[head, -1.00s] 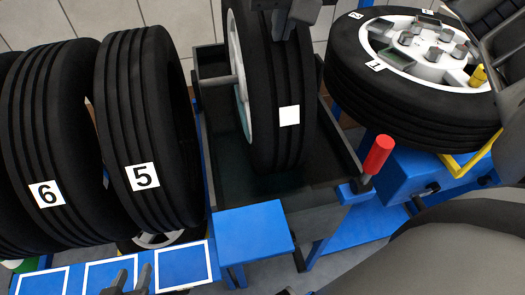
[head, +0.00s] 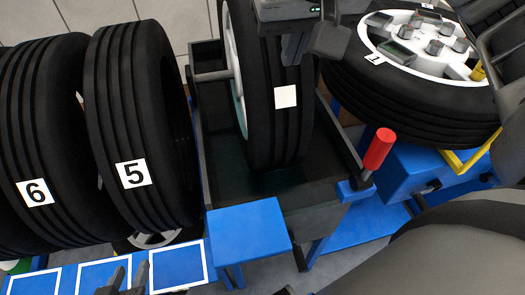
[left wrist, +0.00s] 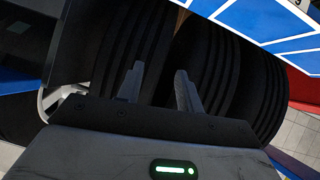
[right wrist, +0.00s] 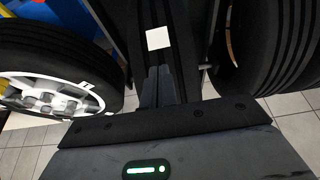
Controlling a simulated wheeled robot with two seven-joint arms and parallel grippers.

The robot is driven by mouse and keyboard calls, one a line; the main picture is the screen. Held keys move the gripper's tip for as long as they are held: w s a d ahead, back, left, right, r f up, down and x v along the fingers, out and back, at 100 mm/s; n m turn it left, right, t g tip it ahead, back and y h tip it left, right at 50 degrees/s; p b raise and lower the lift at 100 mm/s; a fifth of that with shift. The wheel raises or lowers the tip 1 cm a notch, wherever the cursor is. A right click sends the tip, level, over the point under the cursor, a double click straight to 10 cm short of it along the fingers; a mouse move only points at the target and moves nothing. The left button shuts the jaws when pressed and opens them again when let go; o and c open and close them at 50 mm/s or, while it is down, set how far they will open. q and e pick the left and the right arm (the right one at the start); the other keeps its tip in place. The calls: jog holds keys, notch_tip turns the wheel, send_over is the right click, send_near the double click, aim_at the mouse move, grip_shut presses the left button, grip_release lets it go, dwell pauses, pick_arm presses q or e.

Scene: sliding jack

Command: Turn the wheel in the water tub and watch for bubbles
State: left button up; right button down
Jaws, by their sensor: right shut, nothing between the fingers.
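The wheel (head: 255,120) stands upright in the dark water tub (head: 330,205). A white square marker (head: 286,97) is on its tread. The water is dark and I cannot make out bubbles. My right gripper (head: 291,55) is shut and empty at the top of the tread, just beyond the marker; contact with the rubber is unclear. The right wrist view shows the closed fingers (right wrist: 160,85) over the tread with the marker (right wrist: 158,38) ahead. My left gripper (head: 130,278) is open and empty at the bottom left, near the blue rack edge.
Tyres numbered 5 (head: 130,130) and 6 (head: 40,130) stand in a rack left of the tub. A tyre with a white rim (head: 400,95) lies at the right. A red handle (head: 379,149) sticks up at the tub's right corner, and a blue plate (head: 248,230) lies in front.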

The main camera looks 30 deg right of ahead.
pick_arm(q)
jog(key=shift+a+r, duration=0.15)
pick_arm(e)
jog(key=shift+s+a+r, duration=0.2)
jog(key=shift+s+r, duration=0.05)
